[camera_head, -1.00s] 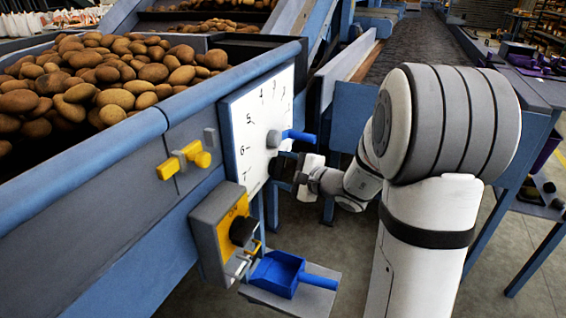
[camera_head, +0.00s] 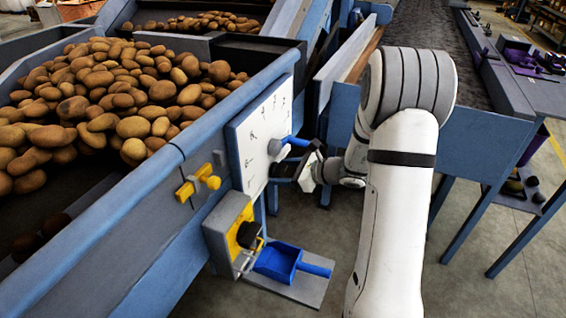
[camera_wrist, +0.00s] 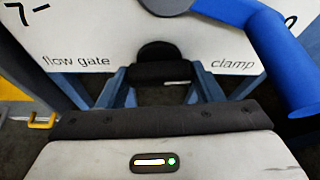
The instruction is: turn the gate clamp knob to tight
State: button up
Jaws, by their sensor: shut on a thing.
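The gate clamp knob (camera_wrist: 158,50) is black and rounded, at the lower edge of the white dial panel (camera_head: 243,134), between the words "flow gate" and "clamp" in the wrist view. My gripper (camera_wrist: 160,72) is shut on it, with a dark finger covering its lower part. In the head view my gripper (camera_head: 288,172) reaches the panel's lower right from the right, and the knob is mostly hidden there. I cannot read whether the knob is tight or loose.
A blue lever (camera_head: 297,141) sticks out just above my gripper and shows large in the wrist view (camera_wrist: 280,55). Below are a grey and yellow box with a black knob (camera_head: 249,235) and a blue scoop (camera_head: 277,262) on a shelf. Yellow handle (camera_head: 208,181) at left; potatoes lie above.

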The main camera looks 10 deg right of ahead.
jog(key=shift+w+d+r+m+g+p, duration=0.1)
jog(key=shift+w+r+m+g+p, duration=0.15)
jog(key=shift+m+p, duration=0.45)
jog(key=shift+s+f+y, duration=0.1)
jog(key=shift+y, duration=0.2)
jog(key=o, duration=1)
jog(key=shift+f, duration=0.1)
jog(key=shift+s, duration=0.1)
jog(key=p+v, duration=0.1)
jog(key=v, duration=0.6)
jog(key=shift+s+d+r, duration=0.1)
jog(key=shift+d+r, duration=0.15)
jog(key=shift+d, duration=0.1)
jog(key=shift+a+r+g, duration=0.1)
jog(key=shift+g, duration=0.15)
